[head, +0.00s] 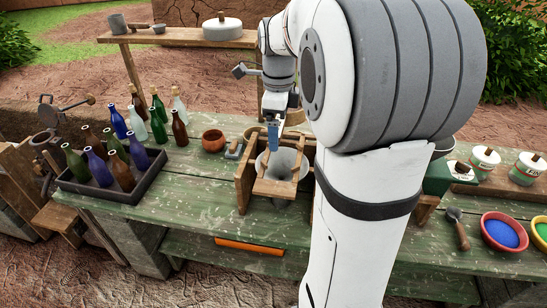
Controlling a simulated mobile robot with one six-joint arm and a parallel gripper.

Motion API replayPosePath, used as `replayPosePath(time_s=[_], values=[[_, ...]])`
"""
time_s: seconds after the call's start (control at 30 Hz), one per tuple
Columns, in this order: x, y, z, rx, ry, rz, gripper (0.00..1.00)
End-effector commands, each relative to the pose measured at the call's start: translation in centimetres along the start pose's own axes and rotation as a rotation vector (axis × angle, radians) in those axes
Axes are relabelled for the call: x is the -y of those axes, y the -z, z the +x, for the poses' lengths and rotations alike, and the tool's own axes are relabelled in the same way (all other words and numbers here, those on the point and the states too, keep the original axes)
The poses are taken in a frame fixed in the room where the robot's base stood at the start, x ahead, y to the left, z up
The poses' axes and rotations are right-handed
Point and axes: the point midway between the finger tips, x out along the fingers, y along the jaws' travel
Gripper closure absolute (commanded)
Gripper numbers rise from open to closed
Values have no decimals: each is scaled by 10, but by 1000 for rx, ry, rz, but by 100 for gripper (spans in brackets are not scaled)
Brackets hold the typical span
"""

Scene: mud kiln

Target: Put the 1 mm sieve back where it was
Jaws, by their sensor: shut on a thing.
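My gripper (272,146) points down at the back edge of a wooden stand (244,187), its blue fingertips close together. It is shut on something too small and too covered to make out. A grey funnel-like bowl (291,160) sits inside the stand, and wooden rails (276,188) lie across its front. A tan round rim (295,116) shows just behind my gripper, partly hidden by my arm. I cannot tell which of these, if any, is the 1 mm sieve.
A dark crate (120,191) of bottles and a brown clay pot (213,140) stand to the left on the green table (190,207). On the right are labelled tubs (485,158), a scoop (457,228) and a bowl of blue powder (502,232). A back shelf (165,36) holds a white lidded pot (222,28).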

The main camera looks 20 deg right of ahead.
Motion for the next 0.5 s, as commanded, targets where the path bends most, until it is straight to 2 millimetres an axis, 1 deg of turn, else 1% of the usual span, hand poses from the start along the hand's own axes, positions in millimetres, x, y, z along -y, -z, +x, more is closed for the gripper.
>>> replayPosePath(time_s=[0.03,0.27,0.3,0.5], values=[[0,0,13,0,1,-1,34],[-1,-3,42,1,1,-9,34],[-2,-4,48,0,1,-10,34],[-3,-6,63,0,1,-17,34]])
